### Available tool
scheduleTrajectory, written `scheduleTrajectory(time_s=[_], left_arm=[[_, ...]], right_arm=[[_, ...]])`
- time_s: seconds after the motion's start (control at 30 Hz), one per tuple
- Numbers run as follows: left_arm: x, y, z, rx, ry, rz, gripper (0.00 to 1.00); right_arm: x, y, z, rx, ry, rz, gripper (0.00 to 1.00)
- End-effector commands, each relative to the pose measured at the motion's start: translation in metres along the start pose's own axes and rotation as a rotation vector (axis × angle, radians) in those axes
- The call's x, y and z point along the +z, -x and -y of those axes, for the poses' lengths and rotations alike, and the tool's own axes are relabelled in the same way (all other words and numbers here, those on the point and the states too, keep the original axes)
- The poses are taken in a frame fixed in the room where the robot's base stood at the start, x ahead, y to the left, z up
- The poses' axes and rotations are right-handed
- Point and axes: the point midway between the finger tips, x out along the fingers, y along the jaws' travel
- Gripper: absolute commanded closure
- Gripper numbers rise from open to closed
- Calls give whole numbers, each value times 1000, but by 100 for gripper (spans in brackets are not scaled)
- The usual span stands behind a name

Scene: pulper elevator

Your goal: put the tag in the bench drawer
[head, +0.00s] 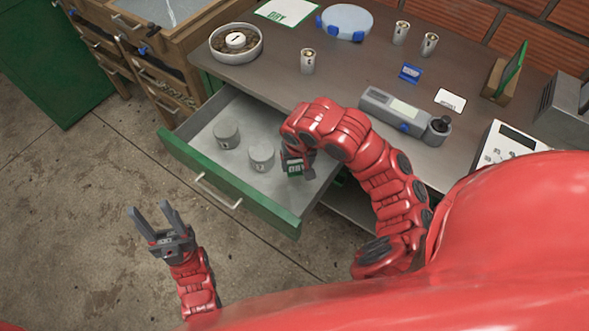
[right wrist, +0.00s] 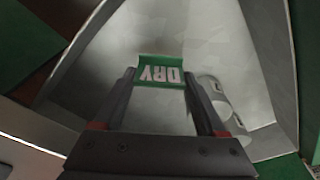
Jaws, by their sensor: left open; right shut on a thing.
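The green tag with white "DRY" lettering (head: 295,169) is held by my right gripper (head: 297,160) over the right part of the open bench drawer (head: 207,140). In the right wrist view the tag (right wrist: 161,73) sits between the fingertips of my right gripper (right wrist: 160,85), above the drawer's grey floor (right wrist: 185,30). I cannot tell whether the tag touches the floor. The drawer has a green front with a metal handle (head: 218,193). My left gripper (head: 157,220) is open and empty, in front of and below the drawer.
Two grey cylindrical weights (head: 227,133) (head: 261,156) stand in the drawer, left of the tag. The bench top (head: 270,80) above carries a bowl (head: 236,44), a grey handheld device (head: 400,112), small metal cylinders (head: 308,61) and cards. Floor is clear around my left gripper.

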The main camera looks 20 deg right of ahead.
Motion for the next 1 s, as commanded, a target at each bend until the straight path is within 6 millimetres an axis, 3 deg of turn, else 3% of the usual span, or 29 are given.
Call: scheduleTrajectory(time_s=[0.3, 0.63, 0.67, 0.7, 0.8, 1.0], left_arm=[[1, 5, 0, 0, 0, 0, 50], [1, 7, 0, 0, 0, 0, 50], [1, 7, 0, 0, 0, 0, 50], [1, 6, 0, 0, 0, 0, 50], [1, 6, 0, 0, 0, 0, 50], [1, 6, 0, 0, 0, 0, 50]], right_arm=[[6, -37, 0, 1, 0, 2, 79], [6, -40, 0, 0, -1, -1, 79], [6, -40, 0, 0, -1, -1, 25], [6, -39, 0, 1, -1, -1, 18], [6, -39, 0, 0, -1, -1, 0], [6, -39, 0, 1, -1, -1, 0]])
